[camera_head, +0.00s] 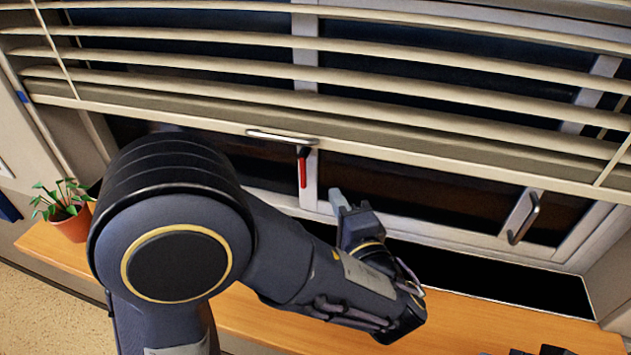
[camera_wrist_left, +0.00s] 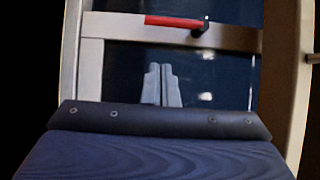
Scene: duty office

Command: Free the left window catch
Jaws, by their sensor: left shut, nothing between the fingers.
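The left window catch has a red grip (camera_head: 303,168) that hangs down from a dark pivot on the window's middle upright, in the head view. In the left wrist view the red grip (camera_wrist_left: 174,21) lies across the top, with its dark pivot at its right end. My left gripper (camera_head: 337,198) is shut and empty, below and to the right of the red grip. Its two fingers (camera_wrist_left: 160,85) are together in the left wrist view, apart from the catch, with dark glass behind them. My right gripper is not clearly seen.
Slatted blinds (camera_head: 330,78) hang over the upper window, with a metal bar handle (camera_head: 282,137) near the catch. Another metal handle (camera_head: 525,215) is on the frame at right. A potted plant (camera_head: 72,222) stands on the wooden sill (camera_head: 480,318) at left. Small dark shapes at bottom right are unclear.

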